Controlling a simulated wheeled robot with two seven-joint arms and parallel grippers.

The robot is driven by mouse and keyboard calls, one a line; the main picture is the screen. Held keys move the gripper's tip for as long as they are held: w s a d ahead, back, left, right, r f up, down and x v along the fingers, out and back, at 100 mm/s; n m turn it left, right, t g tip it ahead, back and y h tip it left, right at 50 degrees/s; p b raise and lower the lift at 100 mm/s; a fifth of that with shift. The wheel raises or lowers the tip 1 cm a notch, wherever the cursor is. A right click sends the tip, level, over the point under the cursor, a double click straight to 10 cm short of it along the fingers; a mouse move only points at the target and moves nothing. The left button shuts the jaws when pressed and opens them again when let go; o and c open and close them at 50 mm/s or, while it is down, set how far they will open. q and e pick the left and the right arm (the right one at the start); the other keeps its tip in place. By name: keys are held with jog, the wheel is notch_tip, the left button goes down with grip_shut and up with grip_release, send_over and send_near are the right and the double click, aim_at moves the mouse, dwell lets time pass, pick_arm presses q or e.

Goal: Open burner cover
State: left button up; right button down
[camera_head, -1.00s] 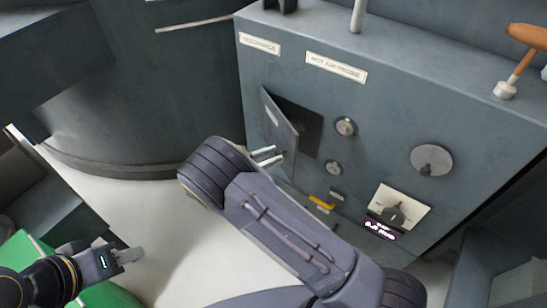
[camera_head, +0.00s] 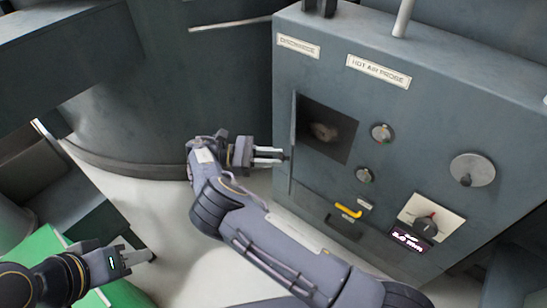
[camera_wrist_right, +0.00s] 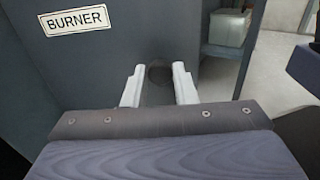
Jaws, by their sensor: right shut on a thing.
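The burner cover (camera_head: 293,145) is a grey hinged door on the front of the grey cabinet. It stands swung out and shows nearly edge-on in the head view. The square opening (camera_head: 327,128) beside it is uncovered, with a dim round shape inside. In the right wrist view the cover (camera_wrist_right: 95,60) carries a BURNER label. My right gripper (camera_head: 284,155) is at the cover's outer face. In the wrist view its fingers (camera_wrist_right: 158,88) are shut on a dark round knob (camera_wrist_right: 158,73). My left gripper (camera_head: 145,257) is at lower left, away from the cabinet; its finger gap is unclear.
The cabinet (camera_head: 450,110) has round knobs, a dial (camera_head: 473,170), a yellow handle (camera_head: 349,210) and a lit display (camera_head: 408,239). A large grey cylinder (camera_head: 190,90) stands left of the cover. Pale floor (camera_head: 165,215) lies open between. A green surface (camera_head: 40,250) is at lower left.

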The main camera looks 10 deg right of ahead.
dwell(0.3)
jog(key=c, duration=1.2)
grip_release()
jog(key=shift+r, duration=0.15)
jog(key=s+r+p, duration=0.2)
jog(key=s+r, duration=0.2)
jog(key=s+a+r+p, duration=0.1)
jog(key=s+r, duration=0.3)
jog(key=s, duration=0.1)
jog(key=s+a+r+p, duration=0.1)
jog(key=s+r+p, duration=0.1)
jog(key=s+r, duration=0.2)
jog(key=shift+s+a+r+p, duration=0.25)
jog(key=shift+s+r+p, duration=0.05)
jog(key=shift+s+r, duration=0.1)
jog(key=shift+c, duration=0.2)
